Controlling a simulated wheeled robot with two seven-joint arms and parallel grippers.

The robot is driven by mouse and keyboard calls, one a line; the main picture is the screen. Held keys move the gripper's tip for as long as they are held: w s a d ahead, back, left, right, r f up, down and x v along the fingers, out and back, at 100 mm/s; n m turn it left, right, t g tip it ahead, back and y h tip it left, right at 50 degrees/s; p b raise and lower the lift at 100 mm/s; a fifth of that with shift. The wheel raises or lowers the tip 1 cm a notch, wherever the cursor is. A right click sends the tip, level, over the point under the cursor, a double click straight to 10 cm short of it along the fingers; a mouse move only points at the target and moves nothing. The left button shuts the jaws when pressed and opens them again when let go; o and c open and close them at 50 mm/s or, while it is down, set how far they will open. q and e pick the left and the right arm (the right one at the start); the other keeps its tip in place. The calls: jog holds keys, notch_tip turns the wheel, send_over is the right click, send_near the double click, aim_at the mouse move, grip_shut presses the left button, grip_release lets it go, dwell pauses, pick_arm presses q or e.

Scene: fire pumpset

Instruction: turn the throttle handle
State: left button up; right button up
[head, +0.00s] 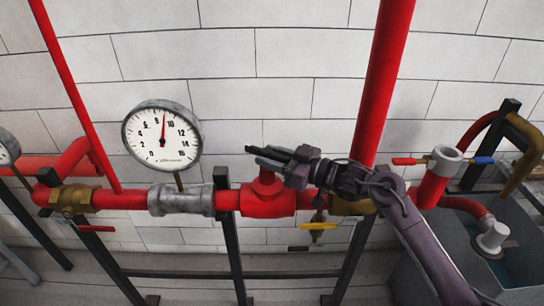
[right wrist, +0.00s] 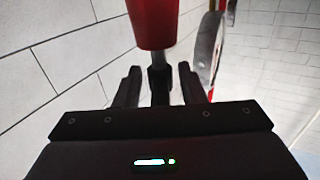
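My right gripper (head: 270,158) is in front of the red valve body (head: 267,200) on the pipe, with its fingers pointing left. In the right wrist view its two dark fingers (right wrist: 160,78) are apart. A dark grey bar (right wrist: 160,85), which looks like the throttle handle, stands between them with a gap on each side. It runs up by a grey stem into a red cylindrical part (right wrist: 153,22). In the head view my gripper covers most of this handle. My left gripper is not in view.
A round pressure gauge (head: 162,134) stands left of the gripper. A thick red pipe (head: 381,85) rises behind my right arm. A yellow lever (head: 318,226) hangs below the pipe. A red-and-blue lever (head: 405,161) is at right, above a grey tank (head: 415,280).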

jog(key=shift+s+d+f, duration=0.1)
jog(key=shift+d, duration=0.15)
jog(key=b+v, duration=0.2)
jog(key=v, duration=0.5)
jog(key=shift+b, duration=0.4)
jog(key=shift+s+d, duration=0.1)
